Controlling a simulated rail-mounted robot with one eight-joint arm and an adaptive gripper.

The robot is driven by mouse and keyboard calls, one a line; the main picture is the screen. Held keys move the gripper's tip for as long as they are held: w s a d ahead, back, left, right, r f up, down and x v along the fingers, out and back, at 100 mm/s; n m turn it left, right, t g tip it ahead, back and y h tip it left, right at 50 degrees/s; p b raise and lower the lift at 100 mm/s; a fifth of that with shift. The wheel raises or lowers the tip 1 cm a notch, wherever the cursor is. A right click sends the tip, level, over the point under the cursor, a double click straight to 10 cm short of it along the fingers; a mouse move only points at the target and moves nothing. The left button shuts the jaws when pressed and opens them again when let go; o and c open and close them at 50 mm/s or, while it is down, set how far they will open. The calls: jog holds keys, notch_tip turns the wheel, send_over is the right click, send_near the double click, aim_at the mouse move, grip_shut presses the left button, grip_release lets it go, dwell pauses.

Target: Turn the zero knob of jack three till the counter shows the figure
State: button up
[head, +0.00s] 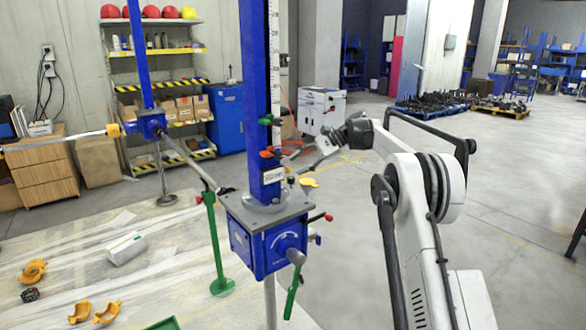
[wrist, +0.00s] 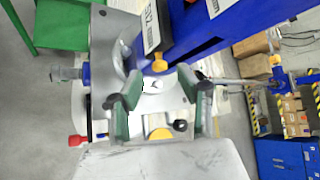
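A jack with a tall blue column (head: 256,60) and a blue gearbox (head: 268,245) stands in the middle of the head view. A white label (head: 273,175) is on its column; its lettering is too small to read there. My gripper (head: 300,155) is right beside the column, above the gearbox plate. In the wrist view my gripper (wrist: 162,108) has its green-padded fingers apart. A pale piece (wrist: 155,84) shows between them, with a small yellow knob (wrist: 160,63) beyond it. I cannot tell whether the fingers touch anything. Which part is the zero knob is unclear, and no counter figure is readable.
A second blue jack (head: 150,122) stands at left, joined by a shaft (head: 190,160). Orange parts (head: 107,312) lie on the floor sheet. Open floor lies at right.

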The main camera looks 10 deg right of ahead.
jog(key=v, duration=0.9)
jog(key=shift+d, duration=0.15)
jog(key=s+a+r+n+t+h, duration=0.15)
jog(key=s+a, duration=0.25)
jog(key=s, duration=0.4)
jog(key=s+a+r+n+h, duration=0.1)
jog(key=s+a+r+h, duration=0.2)
jog(key=s, duration=0.4)
jog(key=s+a+r+n+t+h, duration=0.1)
jog(key=s+a+r+h, duration=0.2)
jog(key=s, duration=0.5)
jog(key=s+f+n+t+h, duration=0.1)
jog(key=s+f, duration=0.4)
jog(key=s, duration=0.5)
jog(key=s+f+n+t+h, duration=0.1)
jog(key=s+f+n, duration=0.2)
jog(key=s+f, duration=0.3)
jog(key=s+f+n+t+h, duration=0.1)
jog(key=s+f, duration=0.5)
jog(key=s, duration=0.9)
jog(key=shift+a+n+h+b, duration=0.35)
jog(key=shift+n+b, duration=0.1)
jog(key=shift+n, duration=0.1)
jog(key=shift+f, duration=0.15)
